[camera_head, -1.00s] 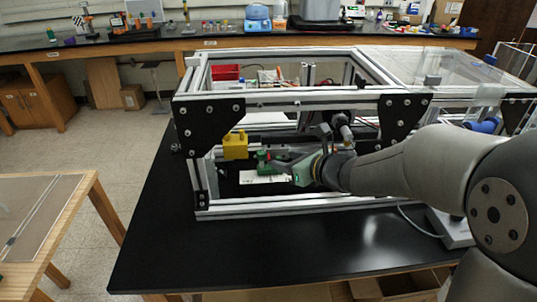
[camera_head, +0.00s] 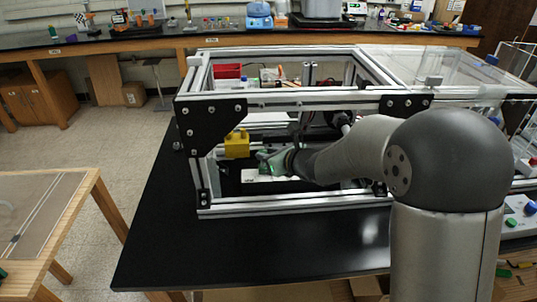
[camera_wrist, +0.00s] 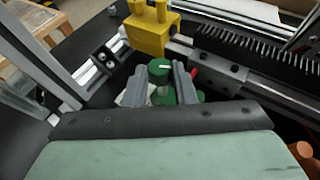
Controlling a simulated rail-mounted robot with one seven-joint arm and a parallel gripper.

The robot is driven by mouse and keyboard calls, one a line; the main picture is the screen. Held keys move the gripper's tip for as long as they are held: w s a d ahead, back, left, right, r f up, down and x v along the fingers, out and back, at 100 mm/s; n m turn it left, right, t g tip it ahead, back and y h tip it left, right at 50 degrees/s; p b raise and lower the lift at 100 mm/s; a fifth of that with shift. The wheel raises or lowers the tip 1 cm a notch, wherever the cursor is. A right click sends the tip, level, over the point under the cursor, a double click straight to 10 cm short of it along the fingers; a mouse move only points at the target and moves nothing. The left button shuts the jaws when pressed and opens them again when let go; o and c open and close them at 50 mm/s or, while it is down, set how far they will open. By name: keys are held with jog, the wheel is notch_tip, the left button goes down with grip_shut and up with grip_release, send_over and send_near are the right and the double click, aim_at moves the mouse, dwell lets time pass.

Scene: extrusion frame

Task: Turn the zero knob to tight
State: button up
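A green knob (camera_wrist: 160,68) with a pale mark on its top stands on a green body below a yellow block (camera_wrist: 150,27) in the wrist view. The yellow block also shows in the head view (camera_head: 237,145). My gripper (camera_wrist: 161,76) has its two grey fingers apart, one on each side of the knob. I see no clear contact of the fingers with the knob. In the head view my gripper (camera_head: 265,161) reaches into the frame and covers most of the knob. The mark's meaning is too small to read.
The aluminium extrusion frame (camera_head: 290,98) has a top rail and a black corner plate (camera_head: 212,127) close around my arm. A black toothed strip (camera_wrist: 240,50) lies right of the knob. The black tabletop (camera_head: 250,250) is clear in front.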

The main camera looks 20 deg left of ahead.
jog(key=shift+c, duration=0.9)
jog(key=shift+f, duration=0.1)
